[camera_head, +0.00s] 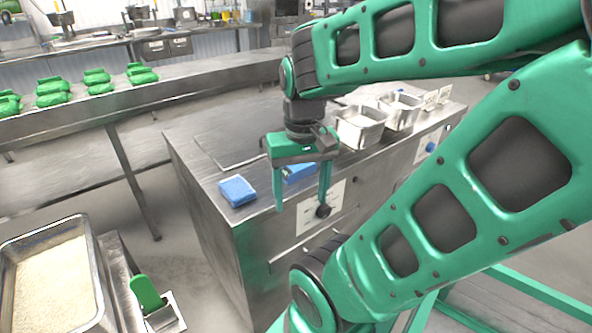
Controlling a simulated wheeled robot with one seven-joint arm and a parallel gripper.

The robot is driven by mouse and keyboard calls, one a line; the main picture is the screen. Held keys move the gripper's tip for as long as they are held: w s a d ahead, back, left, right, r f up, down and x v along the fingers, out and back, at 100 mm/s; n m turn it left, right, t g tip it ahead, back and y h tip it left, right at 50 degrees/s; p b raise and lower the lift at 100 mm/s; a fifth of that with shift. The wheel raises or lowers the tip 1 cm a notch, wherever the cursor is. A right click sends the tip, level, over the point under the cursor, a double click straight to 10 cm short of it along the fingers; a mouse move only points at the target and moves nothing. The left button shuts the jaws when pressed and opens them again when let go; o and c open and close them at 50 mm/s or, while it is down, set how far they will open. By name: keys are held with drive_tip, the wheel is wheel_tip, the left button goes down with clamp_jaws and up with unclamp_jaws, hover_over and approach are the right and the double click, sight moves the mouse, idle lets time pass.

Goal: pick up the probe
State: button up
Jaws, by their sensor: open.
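My gripper (301,203) is green and black. It hangs pointing down at the front edge of the steel counter (205,150), with its two fingers apart and nothing seen between the tips. I cannot make out a probe for certain; it may be hidden behind my gripper or arm, or be too small to tell. A blue block (237,190) lies on the counter left of my gripper. A second blue block (299,171) lies behind the fingers and is partly covered by them.
Metal pans (360,137) stand on the counter right of my gripper. At lower left are a rice tray (97,275) and a green-handled tool (146,292). Green bundles (52,90) lie on the long steel table at back left. My arm covers much of the right side.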

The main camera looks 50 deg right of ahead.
drive_tip(key=w+d+r+m, duration=0.3)
drive_tip(key=w+d+m, duration=0.3)
drive_tip(key=w+d, duration=0.1)
drive_tip(key=r+m, duration=0.1)
drive_tip(key=m, duration=0.7)
hover_over(306, 165)
drive_tip(key=w, duration=0.2)
wheel_tip(306, 165, down, 3)
drive_tip(key=shift+s+a+f, duration=0.15)
drive_tip(key=shift+f, duration=0.05)
drive_tip(key=shift+n, duration=0.3)
drive_tip(key=shift+w+f, duration=0.15)
drive_tip(key=shift+f, duration=1.4)
drive_tip(key=shift+w+f, duration=0.1)
drive_tip(key=shift+f, duration=1.45)
drive_tip(key=shift+c, duration=0.3)
drive_tip(key=c, duration=1.1)
